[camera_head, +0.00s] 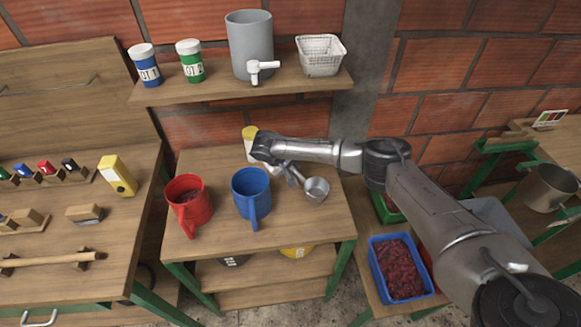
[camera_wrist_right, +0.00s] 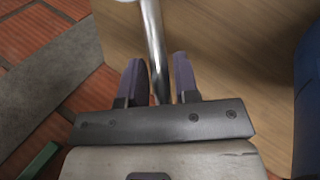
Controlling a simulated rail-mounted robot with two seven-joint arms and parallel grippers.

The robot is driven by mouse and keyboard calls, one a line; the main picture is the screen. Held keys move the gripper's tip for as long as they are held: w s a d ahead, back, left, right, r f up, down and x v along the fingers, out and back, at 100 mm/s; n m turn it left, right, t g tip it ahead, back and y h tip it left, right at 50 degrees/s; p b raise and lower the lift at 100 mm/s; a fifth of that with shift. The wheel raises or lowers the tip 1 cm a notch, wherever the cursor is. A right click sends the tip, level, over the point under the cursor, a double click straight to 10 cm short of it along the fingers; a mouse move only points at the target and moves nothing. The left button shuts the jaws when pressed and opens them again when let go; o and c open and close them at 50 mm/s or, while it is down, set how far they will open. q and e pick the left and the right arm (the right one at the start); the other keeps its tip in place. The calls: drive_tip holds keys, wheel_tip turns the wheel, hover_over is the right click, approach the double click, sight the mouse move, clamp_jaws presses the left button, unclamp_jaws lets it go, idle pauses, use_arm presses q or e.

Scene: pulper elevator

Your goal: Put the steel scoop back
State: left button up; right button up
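The steel scoop (camera_head: 317,188) is at the right part of the small middle table (camera_head: 200,247), its round cup to the right of the blue mug. Its handle runs up and left to my right gripper (camera_head: 290,174). In the right wrist view the steel handle (camera_wrist_right: 154,40) passes between the two fingers of the right gripper (camera_wrist_right: 158,72). The fingers stand apart, and a narrow gap shows between the handle and the right-hand finger. I cannot tell whether the scoop touches the tabletop. My left gripper is out of view.
A red mug (camera_head: 188,203) and a blue mug (camera_head: 252,196) stand left of the scoop. Above, a shelf (camera_head: 200,94) holds two jars, a grey tapped container (camera_head: 249,45) and a white basket (camera_head: 320,56). A blue crate of red berries (camera_head: 400,268) is lower right.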

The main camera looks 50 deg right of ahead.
drive_tip(key=shift+o, duration=1.2)
drive_tip(key=p+v, duration=0.2)
drive_tip(key=v, duration=1)
drive_tip(key=shift+r+p, duration=0.2)
drive_tip(key=shift+p, duration=0.1)
